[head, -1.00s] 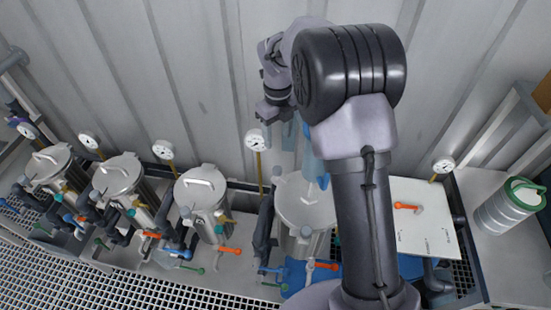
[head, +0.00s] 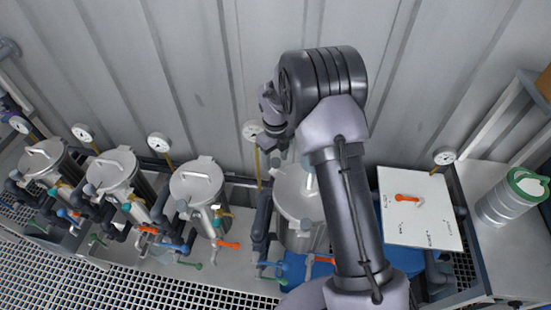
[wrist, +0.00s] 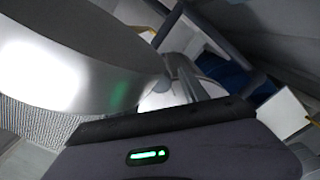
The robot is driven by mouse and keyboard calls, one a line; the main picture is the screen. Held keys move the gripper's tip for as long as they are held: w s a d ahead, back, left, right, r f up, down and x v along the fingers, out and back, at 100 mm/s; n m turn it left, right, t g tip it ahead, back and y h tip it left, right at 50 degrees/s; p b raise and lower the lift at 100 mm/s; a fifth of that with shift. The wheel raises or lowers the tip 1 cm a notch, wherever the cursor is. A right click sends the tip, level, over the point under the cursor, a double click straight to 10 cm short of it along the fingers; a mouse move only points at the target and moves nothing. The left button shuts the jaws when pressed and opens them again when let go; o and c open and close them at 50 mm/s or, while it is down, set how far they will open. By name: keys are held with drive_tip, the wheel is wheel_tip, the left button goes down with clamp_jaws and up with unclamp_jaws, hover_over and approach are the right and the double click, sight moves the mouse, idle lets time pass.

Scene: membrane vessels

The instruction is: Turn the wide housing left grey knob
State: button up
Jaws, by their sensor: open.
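The wide housing (head: 290,190) is the broad grey metal vessel right of the row of slimmer ones, partly behind my arm in the head view. A small grey-teal knob (head: 306,225) shows at its front; I cannot tell whether it is the left grey knob. My gripper (head: 276,152) is open, above the back left of the wide housing, apart from the knob and holding nothing I can see. Its fingertips are small and unclear. In the wrist view a large shiny curved metal surface (wrist: 75,60) fills the upper left, close to the gripper body; no knob is discernible there.
Slimmer lidded vessels (head: 197,182) with coloured valve handles stand to the left. Dial gauges (head: 159,143) line the corrugated wall behind. A white panel (head: 425,225) with an orange handle (head: 408,198) and a green-rimmed canister (head: 510,198) are to the right.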

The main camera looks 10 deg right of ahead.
clamp_jaws()
drive_tip(key=n+b, duration=0.1)
drive_tip(key=n, duration=0.2)
drive_tip(key=shift+n, duration=0.3)
drive_tip(key=shift+n+b, duration=0.6)
drive_tip(key=shift+n, duration=1.2)
unclamp_jaws()
